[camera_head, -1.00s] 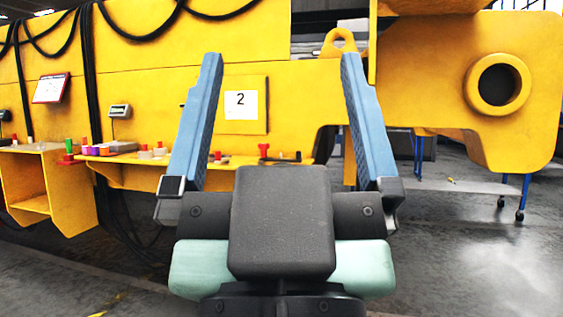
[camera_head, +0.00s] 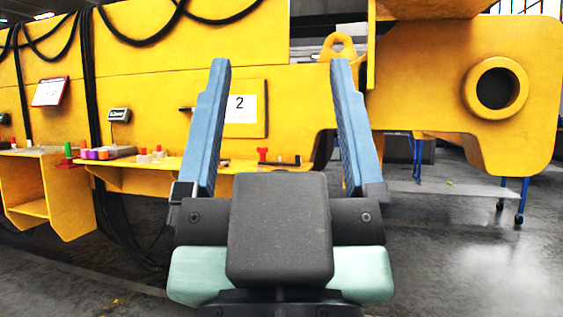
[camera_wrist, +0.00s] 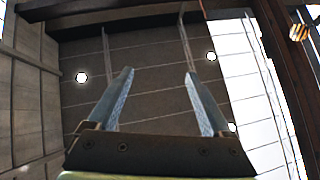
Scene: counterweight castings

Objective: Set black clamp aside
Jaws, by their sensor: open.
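A black bar-shaped piece with a red upright part, which looks like the black clamp (camera_head: 280,163), lies on the yellow ledge (camera_head: 150,181) of the large yellow casting. In the head view it shows between my fingers, well beyond them. My gripper (camera_head: 280,64) is open and empty, its two blue fingers pointing up in front of the casting. The wrist view also shows my gripper (camera_wrist: 158,72) open with nothing between the fingers. The clamp is not in the wrist view, which faces the roof and its lights.
The ledge also carries a row of small coloured pieces (camera_head: 95,154), a green one (camera_head: 68,150) and red-and-white ones (camera_head: 144,157). A sign marked 2 (camera_head: 240,109) is on the casting above the ledge. Black cables (camera_head: 88,90) hang at left.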

